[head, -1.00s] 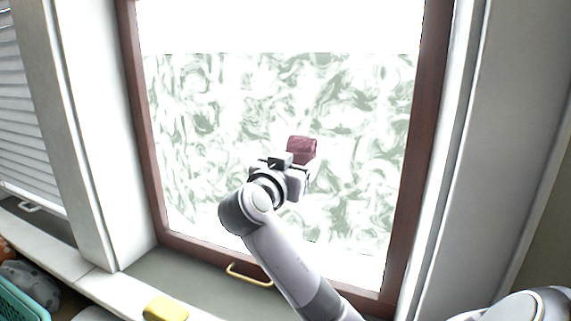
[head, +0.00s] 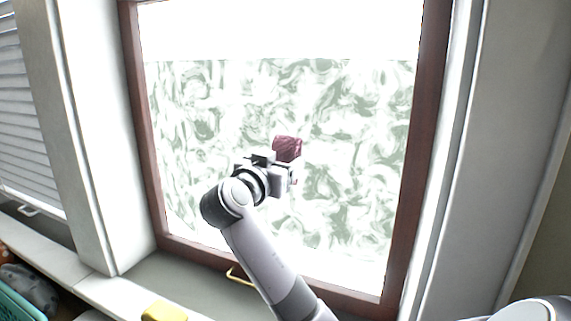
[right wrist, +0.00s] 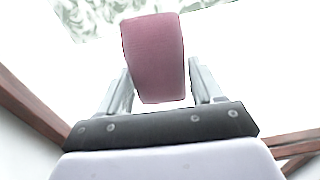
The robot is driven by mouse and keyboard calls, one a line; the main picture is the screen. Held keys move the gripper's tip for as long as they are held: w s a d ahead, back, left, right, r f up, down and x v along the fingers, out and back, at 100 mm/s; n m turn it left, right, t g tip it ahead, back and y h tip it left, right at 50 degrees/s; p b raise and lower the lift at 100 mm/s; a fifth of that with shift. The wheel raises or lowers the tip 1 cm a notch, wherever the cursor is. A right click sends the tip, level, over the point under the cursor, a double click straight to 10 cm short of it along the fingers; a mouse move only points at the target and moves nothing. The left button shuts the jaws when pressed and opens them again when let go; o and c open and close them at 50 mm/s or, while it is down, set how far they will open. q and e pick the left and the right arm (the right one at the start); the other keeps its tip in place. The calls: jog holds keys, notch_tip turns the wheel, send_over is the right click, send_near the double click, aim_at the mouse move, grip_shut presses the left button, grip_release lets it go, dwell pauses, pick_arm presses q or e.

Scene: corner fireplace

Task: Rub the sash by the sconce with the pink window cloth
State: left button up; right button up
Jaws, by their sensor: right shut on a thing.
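The pink window cloth (head: 287,148) is a dark pink, folded pad in front of the window pane. My right gripper (head: 280,165) is shut on it; in the right wrist view the cloth (right wrist: 155,58) sits between the two fingers (right wrist: 160,88). The sash (head: 425,130) is a brown-framed window with a bright pane covered in grey-green swirled smears (head: 345,110); its top and bottom bands look clear white. I cannot tell whether the cloth touches the glass. The sconce is not in view. My left gripper is not in view.
A brass handle (head: 240,277) is at the sash's bottom rail. A yellow block (head: 164,311) lies on the sill below. A teal basket (head: 18,303) and a grey item (head: 30,287) are at bottom left. A window with blinds (head: 27,120) stands at left.

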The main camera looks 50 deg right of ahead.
jog(key=shift+d, duration=0.1)
jog(key=shift+b+v, duration=0.4)
jog(key=shift+v, duration=2.55)
jog(key=shift+f, duration=0.1)
jog(key=v, duration=0.3)
jog(key=shift+w, duration=0.1)
